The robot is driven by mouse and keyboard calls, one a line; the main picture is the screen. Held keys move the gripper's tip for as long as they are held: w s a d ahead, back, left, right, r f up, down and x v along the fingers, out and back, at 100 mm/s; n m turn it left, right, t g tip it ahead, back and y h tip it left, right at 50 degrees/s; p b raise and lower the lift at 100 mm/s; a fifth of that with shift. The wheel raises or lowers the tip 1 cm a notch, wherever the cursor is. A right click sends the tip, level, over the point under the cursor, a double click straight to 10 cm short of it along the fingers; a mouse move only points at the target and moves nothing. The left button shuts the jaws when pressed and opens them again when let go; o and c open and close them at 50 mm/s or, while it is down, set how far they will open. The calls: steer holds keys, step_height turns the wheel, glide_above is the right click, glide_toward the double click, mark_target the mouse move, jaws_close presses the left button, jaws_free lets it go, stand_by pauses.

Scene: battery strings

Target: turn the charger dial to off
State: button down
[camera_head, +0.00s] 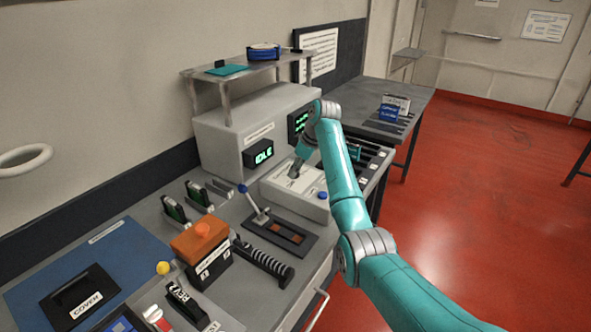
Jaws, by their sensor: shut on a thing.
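The charger is a large grey box (222,140) on the bench, with a small display (259,153) reading "IDLE" in green. A low light-grey control panel (309,204) stands in front of it, with a blue button (322,195) at its right end. My gripper (293,174) is at the top of this panel, pointing down, and is shut on the dial. The dial is hidden by the gripper, so its setting cannot be read. A second dark display with green text (298,122) is partly behind my arm.
A blue-knobbed lever (243,189) stands left of the panel on a dark plate (290,239). An orange-topped block (201,243) and a blue mat (128,248) lie further left. A shelf (235,70) is above the charger. Red floor is open at right.

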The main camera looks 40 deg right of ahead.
steer(key=shift+n+g+y, duration=0.3)
steer(key=shift+n+g, duration=0.1)
steer(key=shift+n, duration=0.7)
steer(key=shift+f, duration=0.1)
steer(key=c, duration=0.8)
jaws_free()
steer(key=v, duration=0.7)
steer(key=shift+r, duration=0.25)
steer(key=shift+s+d, duration=0.1)
steer(key=shift+d, duration=0.05)
